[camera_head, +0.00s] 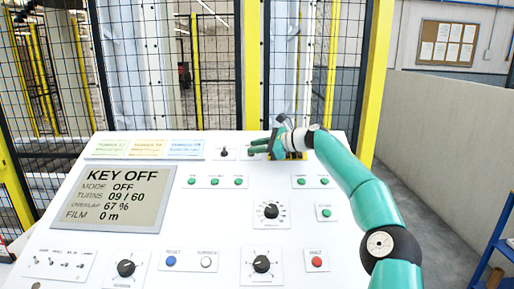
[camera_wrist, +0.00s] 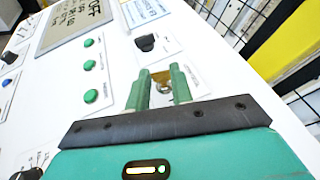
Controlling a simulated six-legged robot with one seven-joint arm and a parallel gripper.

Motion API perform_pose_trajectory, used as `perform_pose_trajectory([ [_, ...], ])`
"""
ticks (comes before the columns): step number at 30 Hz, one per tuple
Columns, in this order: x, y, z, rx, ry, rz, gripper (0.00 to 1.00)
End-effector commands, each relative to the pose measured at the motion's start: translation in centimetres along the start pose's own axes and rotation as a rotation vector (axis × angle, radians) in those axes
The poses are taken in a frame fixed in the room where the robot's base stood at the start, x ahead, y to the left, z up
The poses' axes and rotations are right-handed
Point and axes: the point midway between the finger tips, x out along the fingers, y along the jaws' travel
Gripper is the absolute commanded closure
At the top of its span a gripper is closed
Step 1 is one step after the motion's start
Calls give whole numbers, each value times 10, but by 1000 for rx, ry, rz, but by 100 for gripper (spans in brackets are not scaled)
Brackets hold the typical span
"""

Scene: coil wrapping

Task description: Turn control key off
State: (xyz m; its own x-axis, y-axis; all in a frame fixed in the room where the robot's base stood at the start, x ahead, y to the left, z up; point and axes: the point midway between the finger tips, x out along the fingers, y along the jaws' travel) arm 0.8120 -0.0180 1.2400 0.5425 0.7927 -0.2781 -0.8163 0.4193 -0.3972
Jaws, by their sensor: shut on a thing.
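My gripper (camera_wrist: 160,90) is at the upper right part of the white control panel in the wrist view, with its two green fingers close together around the key area. The control key (camera_wrist: 164,86) shows as a small metal piece between the fingers and is mostly hidden by them. In the head view my gripper (camera_head: 262,146) reaches over the panel's back edge area, and the key is hidden there.
A black selector knob (camera_wrist: 146,42) sits close beside my gripper. Green buttons (camera_head: 215,181), dials (camera_head: 271,211), a blue button (camera_head: 171,260) and a red button (camera_head: 317,261) spread over the panel. A mesh fence with yellow posts (camera_head: 373,70) stands behind the panel.

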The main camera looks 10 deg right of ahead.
Motion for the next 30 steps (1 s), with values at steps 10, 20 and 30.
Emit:
perform_pose_trajectory([
  [10, 0, -1, -1, -2, 1, 3, 100],
  [20, 0, 0, -1, -1, 1, 4, 55],
  [30, -14, -1, -1, -1, 3, 3, 55],
])
